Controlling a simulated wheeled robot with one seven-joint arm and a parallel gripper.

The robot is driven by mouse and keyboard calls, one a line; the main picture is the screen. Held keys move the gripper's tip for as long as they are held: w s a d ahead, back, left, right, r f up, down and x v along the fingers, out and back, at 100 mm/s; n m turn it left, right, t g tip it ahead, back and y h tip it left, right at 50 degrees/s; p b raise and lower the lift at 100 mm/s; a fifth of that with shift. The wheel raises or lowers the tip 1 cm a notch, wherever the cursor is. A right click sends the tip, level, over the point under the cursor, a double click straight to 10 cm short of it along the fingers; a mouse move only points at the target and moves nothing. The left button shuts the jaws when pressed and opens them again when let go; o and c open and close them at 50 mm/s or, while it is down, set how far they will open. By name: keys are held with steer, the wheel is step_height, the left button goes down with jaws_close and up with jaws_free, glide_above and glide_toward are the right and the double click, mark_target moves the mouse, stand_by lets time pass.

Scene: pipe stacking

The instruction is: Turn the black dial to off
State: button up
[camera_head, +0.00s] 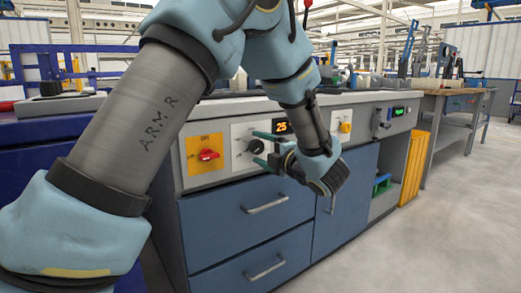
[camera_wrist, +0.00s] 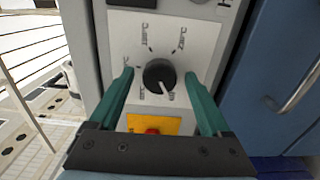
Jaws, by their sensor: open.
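The black dial (camera_head: 256,146) sits on a white plate (camera_head: 241,133) on the front of the grey control panel. In the wrist view the black dial (camera_wrist: 159,75) is round, with a white pointer line toward the lower right and several small labels around it. My gripper (camera_wrist: 158,82) is open, with one green finger on each side of the dial. Both fingers look apart from the dial. In the head view my gripper (camera_head: 265,148) reaches the dial from the right, and its fingers partly cover the plate.
A red switch (camera_head: 208,155) on a yellow plate is left of the dial. An orange display (camera_head: 281,127) is just right of it. Another yellow-plated knob (camera_head: 345,127) lies further right. Blue drawers (camera_head: 230,215) with handles are below. Open floor (camera_head: 430,240) lies at right.

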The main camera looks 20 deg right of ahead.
steer(key=s+d+p, duration=0.2)
steer(key=s, duration=0.8)
steer(key=shift+s, duration=0.25)
